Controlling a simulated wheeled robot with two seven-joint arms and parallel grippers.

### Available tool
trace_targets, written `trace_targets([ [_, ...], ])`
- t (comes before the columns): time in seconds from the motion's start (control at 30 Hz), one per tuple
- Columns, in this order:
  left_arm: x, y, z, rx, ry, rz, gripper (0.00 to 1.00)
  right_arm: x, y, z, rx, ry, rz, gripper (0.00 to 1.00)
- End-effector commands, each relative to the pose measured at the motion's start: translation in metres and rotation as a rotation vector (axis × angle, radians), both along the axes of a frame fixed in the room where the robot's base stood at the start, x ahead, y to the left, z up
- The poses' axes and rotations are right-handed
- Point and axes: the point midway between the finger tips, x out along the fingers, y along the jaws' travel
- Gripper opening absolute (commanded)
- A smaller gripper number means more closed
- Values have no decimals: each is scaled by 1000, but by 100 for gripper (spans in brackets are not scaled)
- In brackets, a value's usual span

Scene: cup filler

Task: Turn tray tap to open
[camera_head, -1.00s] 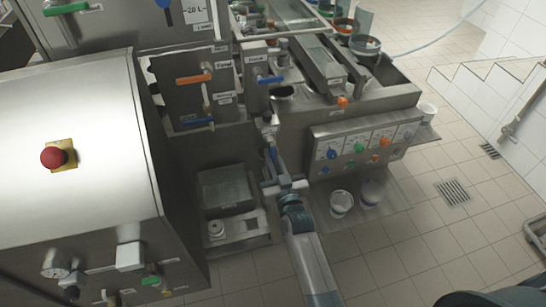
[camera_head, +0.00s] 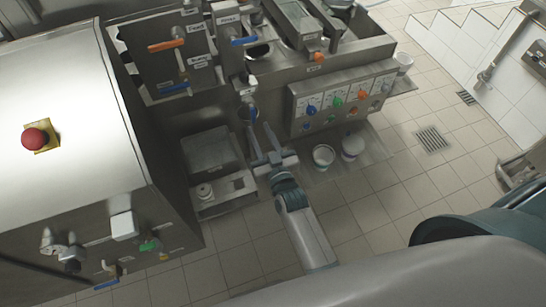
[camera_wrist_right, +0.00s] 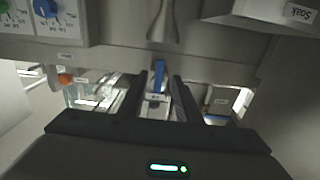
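The tray tap has a blue lever (camera_head: 253,113) below a grey pipe on the front of the steel machine, left of the dial panel. In the right wrist view the blue lever (camera_wrist_right: 159,75) hangs between the two dark fingers, with space on both sides. A small label near it is too small to read. My right gripper (camera_head: 261,130) is open, its fingers pointing up toward the lever from below. The right wrist view shows the same gripper (camera_wrist_right: 157,98) with its fingers apart. Contact with the lever cannot be seen. My left gripper is not in view.
The dial panel (camera_head: 345,100) is just right of the gripper. White cups (camera_head: 323,156) stand on a low shelf below it. A grey bin (camera_head: 208,150) is to the left. Other levers, orange (camera_head: 166,45) and blue (camera_head: 244,41), sit above. Tiled floor is clear in front.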

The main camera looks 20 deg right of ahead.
Motion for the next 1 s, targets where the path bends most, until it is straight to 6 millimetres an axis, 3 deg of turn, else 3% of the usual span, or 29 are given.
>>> trace_targets([
  [0.3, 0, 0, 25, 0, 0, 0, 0, -67, -2, 1, 0, 4, 1, 30],
  [0.5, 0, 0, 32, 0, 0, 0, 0, -95, -3, 0, 1, 3, 0, 30],
  [0.7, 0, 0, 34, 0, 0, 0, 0, -107, -4, 0, 1, 2, 1, 30],
  [1.0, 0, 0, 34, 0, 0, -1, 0, -109, -4, -1, 1, 1, 1, 30],
])
